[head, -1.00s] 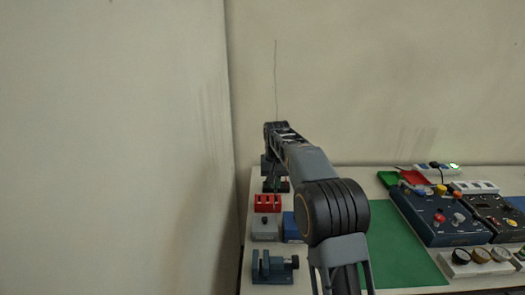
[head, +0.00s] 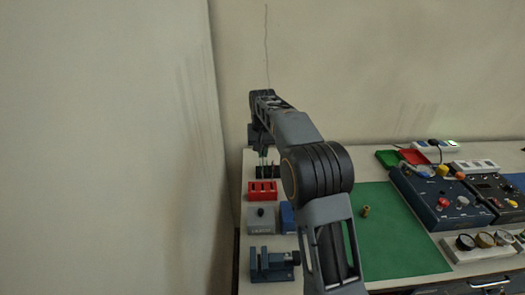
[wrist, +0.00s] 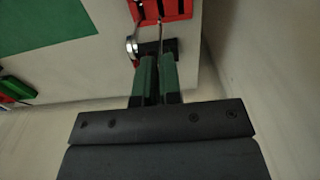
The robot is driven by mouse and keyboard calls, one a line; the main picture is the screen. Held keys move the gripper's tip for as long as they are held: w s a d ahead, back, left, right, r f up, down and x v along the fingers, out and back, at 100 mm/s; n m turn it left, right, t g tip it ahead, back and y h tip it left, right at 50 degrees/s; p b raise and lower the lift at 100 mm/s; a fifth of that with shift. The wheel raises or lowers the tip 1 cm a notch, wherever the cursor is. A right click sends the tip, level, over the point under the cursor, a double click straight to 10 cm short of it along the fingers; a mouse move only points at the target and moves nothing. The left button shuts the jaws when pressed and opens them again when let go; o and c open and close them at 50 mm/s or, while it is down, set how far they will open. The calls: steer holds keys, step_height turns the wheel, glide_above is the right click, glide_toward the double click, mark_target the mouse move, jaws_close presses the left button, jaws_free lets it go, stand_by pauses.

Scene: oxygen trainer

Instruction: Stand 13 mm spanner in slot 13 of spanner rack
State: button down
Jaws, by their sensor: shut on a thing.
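My gripper (wrist: 157,80) shows in the wrist view with two green fingers, shut on a thin metal piece (wrist: 160,32) seen edge-on, which I take for the 13 mm spanner. Its lower part is hidden between the fingers. A dark block (wrist: 170,47) lies just beyond the fingertips, with a shiny ring end (wrist: 131,46) at its left. Beyond it is a red slotted block (wrist: 178,8). In the head view the dark block (head: 268,171) stands behind the red block (head: 263,190). Which one is the spanner rack, and any slot numbers, I cannot tell.
A grey box (head: 261,221), a blue box (head: 287,217) and a blue-grey vise (head: 272,264) stand in front of the red block. A green mat (head: 400,240) carries a small brass piece (head: 365,211). Blue control panels (head: 445,202) stand right. A wall is close on the left.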

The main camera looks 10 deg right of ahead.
steer(key=shift+r, duration=0.15)
steer(key=shift+f+b, duration=1.05)
steer(key=shift+f, duration=1.15)
steer(key=shift+p, duration=0.8)
steer(key=shift+s+f, duration=0.1)
steer(key=shift+f, duration=0.2)
steer(key=shift+f+b, duration=1.4)
steer(key=shift+f, duration=0.75)
steer(key=c, duration=1.2)
jaws_free()
